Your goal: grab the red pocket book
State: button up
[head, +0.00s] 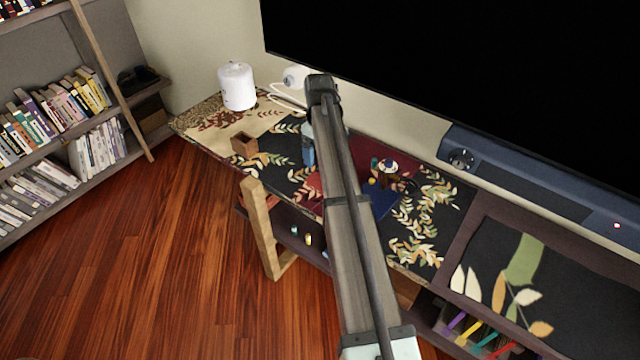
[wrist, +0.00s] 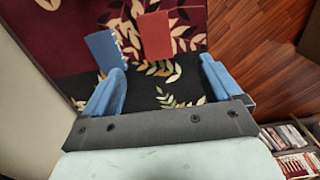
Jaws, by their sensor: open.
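The red pocket book (wrist: 156,36) lies on the dark leaf-patterned cloth in the wrist view, beyond my fingertips and between the two fingers in the picture. A small red patch of it shows left of my arm in the head view (head: 314,184); my arm hides the rest. My gripper (wrist: 162,64) is open and empty, its blue fingers wide apart, apart from the book. A blue book (wrist: 103,48) lies to the left of the red one in the wrist view; it also shows right of my arm in the head view (head: 384,203).
A small brown box (head: 244,144) and a white cylinder (head: 237,86) stand at the table's left. A small figure-like object (head: 388,170) is near the blue book. A dark screen (head: 480,80) hangs behind. A bookshelf (head: 60,120) is far left, with open wooden floor before the table.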

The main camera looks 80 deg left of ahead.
send_over(319, 183)
notch_tip(319, 183, down, 8)
jog(key=shift+d, duration=0.1)
jog(key=shift+w+a+f, duration=0.1)
jog(key=shift+a+f, duration=0.1)
jog(key=shift+f, duration=1.2)
jog(key=shift+w+a+f, duration=0.1)
jog(key=shift+a+f, duration=0.1)
jog(key=shift+f, duration=1.15)
jog(key=c, duration=1.2)
jog(key=shift+o, duration=0.2)
jog(key=shift+r, duration=0.15)
